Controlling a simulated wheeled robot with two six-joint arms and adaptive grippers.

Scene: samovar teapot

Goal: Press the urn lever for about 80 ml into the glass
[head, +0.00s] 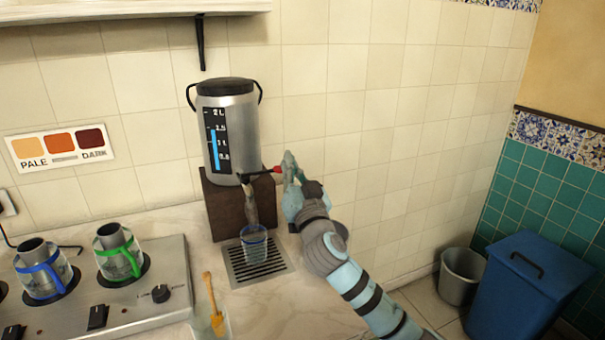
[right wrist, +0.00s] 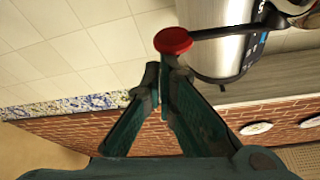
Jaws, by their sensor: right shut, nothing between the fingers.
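The steel urn (head: 238,135) with a black lid and a blue level gauge stands on a brown block. Its lever ends in a red knob (head: 277,169), which also shows in the right wrist view (right wrist: 173,41). My right gripper (head: 289,163) is shut and empty, with its fingertips at the knob; I cannot tell whether they press on it. A greyish translucent streak (head: 252,207) runs from the spout down to the glass. The clear glass (head: 254,246) stands upright under the spout; its fill level is hard to read. My left gripper is out of view.
The glass stands on a slotted drip tray (head: 236,277). A stove (head: 150,306) with a blue-handled pot (head: 42,270) and a green-handled pot (head: 118,252) is at left. A jar with a wooden spoon (head: 215,310) stands in front. Bins are at right.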

